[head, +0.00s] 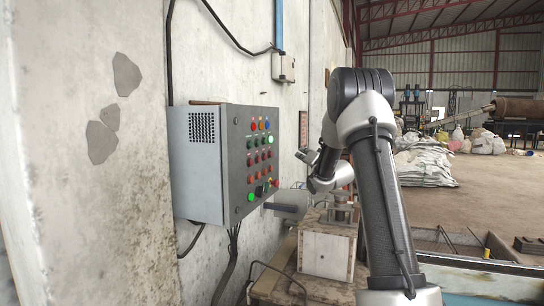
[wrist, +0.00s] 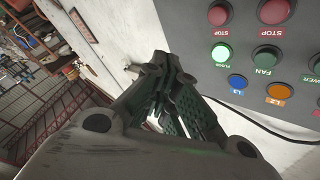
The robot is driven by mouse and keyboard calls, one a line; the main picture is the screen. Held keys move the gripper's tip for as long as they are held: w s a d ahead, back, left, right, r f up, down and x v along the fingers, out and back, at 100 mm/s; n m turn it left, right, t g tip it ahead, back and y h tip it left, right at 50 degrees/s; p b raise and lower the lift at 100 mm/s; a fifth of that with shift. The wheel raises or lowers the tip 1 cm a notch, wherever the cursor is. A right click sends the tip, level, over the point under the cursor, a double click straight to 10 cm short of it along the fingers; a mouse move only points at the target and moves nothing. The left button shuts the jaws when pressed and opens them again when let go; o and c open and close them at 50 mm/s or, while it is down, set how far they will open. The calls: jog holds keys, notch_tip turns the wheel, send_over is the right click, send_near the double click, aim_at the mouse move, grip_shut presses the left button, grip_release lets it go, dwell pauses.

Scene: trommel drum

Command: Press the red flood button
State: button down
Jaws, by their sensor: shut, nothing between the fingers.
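The grey control box (head: 208,175) hangs on the wall, with rows of coloured buttons on its front. In the wrist view, part of its panel (wrist: 295,40) fills the upper right. A lit green button (wrist: 221,53) has a small label that seems to read FLOOD. A red button (wrist: 219,14) with a STOP label is in line above it in the picture. My gripper (wrist: 160,68) is shut and empty, left of these buttons in the wrist view. In the head view my gripper (head: 306,156) is to the right of the box, apart from it.
Other panel controls are close by: a green FAN button (wrist: 265,56), a second red STOP button (wrist: 274,11), a blue lamp (wrist: 237,82) and an orange lamp (wrist: 278,93).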

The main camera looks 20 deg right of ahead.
jog(key=w+a, duration=0.6)
dwell(0.4)
jog(key=shift+w+a, duration=0.15)
dwell(1.2)
jog(key=shift+w+a, duration=0.2)
jog(key=shift+w, duration=0.05)
jog(key=shift+w+a, duration=0.3)
jog(key=shift+a, duration=0.05)
dwell(0.7)
dwell(0.4)
jog(key=shift+s+d, duration=0.6)
jog(key=shift+s, duration=0.05)
jog(key=s+d, duration=0.3)
jog(key=shift+s+d, duration=0.25)
jog(key=shift+d, duration=0.05)
